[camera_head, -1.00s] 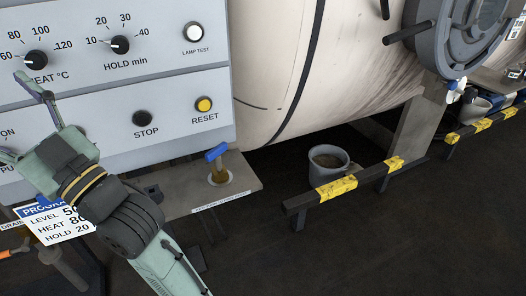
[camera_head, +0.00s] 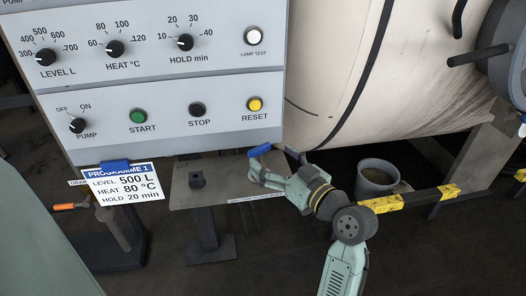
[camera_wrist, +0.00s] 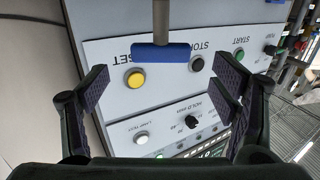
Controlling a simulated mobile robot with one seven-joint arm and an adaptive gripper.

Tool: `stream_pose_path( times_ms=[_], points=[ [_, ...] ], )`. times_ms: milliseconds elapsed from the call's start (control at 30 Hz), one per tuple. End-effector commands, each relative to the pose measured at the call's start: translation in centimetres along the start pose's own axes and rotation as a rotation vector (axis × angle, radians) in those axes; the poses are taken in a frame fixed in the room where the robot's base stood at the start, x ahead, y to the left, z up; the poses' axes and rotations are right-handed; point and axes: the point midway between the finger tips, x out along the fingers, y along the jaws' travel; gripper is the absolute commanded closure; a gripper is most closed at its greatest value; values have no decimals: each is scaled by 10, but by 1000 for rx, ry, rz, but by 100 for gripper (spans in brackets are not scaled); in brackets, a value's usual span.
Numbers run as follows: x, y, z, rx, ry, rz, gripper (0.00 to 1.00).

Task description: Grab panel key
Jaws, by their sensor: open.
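The panel key has a blue bar handle (camera_head: 260,150) and stands at the shelf below the control panel in the head view. In the wrist view, its blue handle (camera_wrist: 160,52) lies crosswise on a brownish-grey stem, which runs up out of the picture. My gripper (camera_head: 272,170) is beside the key in the head view and partly covers it. In the wrist view, my gripper (camera_wrist: 162,88) is open and empty, with a dark finger on each side. The handle shows in the gap between the fingers, apart from both. The key's lower part is hidden in the head view.
The grey control panel (camera_head: 215,90) with knobs and buttons rises behind the shelf (camera_head: 185,196). A programme card (camera_head: 125,186) hangs at its lower left. A grey bucket (camera_head: 376,178) and a yellow-black rail (camera_head: 420,197) are to the right. The large pale vessel (camera_head: 330,60) stands behind.

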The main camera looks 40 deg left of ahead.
Motion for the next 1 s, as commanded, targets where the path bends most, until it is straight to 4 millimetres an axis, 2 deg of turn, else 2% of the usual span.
stream_pose_path(
  times_ms=[167,400,500,767,1000],
  points=[
    [14,-1,-2,1,0,0,20],
    [49,-2,-2,1,-1,-1,20],
    [57,-2,0,-1,-1,0,20],
    [59,-1,1,-1,0,2,21],
    [59,-1,1,-1,0,2,37]
  ],
)
